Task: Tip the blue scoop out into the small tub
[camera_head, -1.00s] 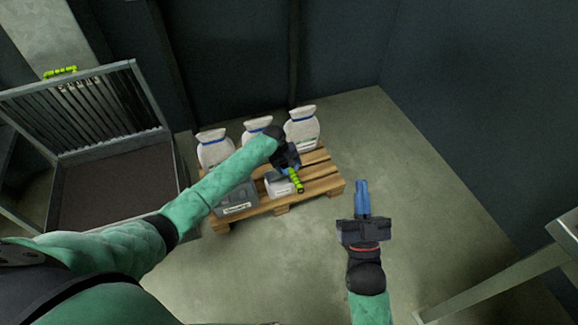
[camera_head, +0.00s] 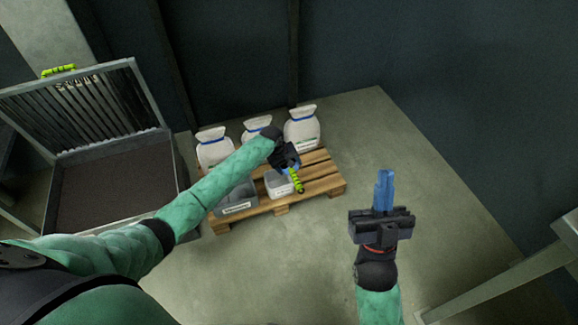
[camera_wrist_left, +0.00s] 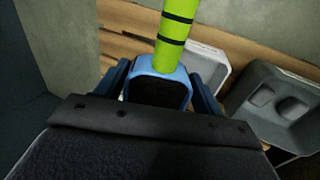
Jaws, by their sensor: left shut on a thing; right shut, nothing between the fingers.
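My left gripper (camera_head: 290,168) is shut on the blue scoop, above the front of the pallet. In the left wrist view the blue scoop (camera_wrist_left: 158,78) sits between the fingers, with a dark area inside it; I cannot tell whether that is material or shadow. Its lime-green handle (camera_head: 296,182) with black bands points away from the gripper. The small white tub (camera_head: 277,188) stands on the pallet just beside and below the scoop, and also shows in the left wrist view (camera_wrist_left: 207,66), partly hidden. My right gripper (camera_head: 384,190) is shut and empty, over bare floor.
A grey bin (camera_head: 238,200) stands left of the tub on the wooden pallet (camera_head: 322,180). Several white sacks (camera_head: 302,130) stand behind. A metal hopper (camera_head: 177,170) with an open grate lid is at left. Floor to the right is clear, up to a metal frame (camera_head: 530,262).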

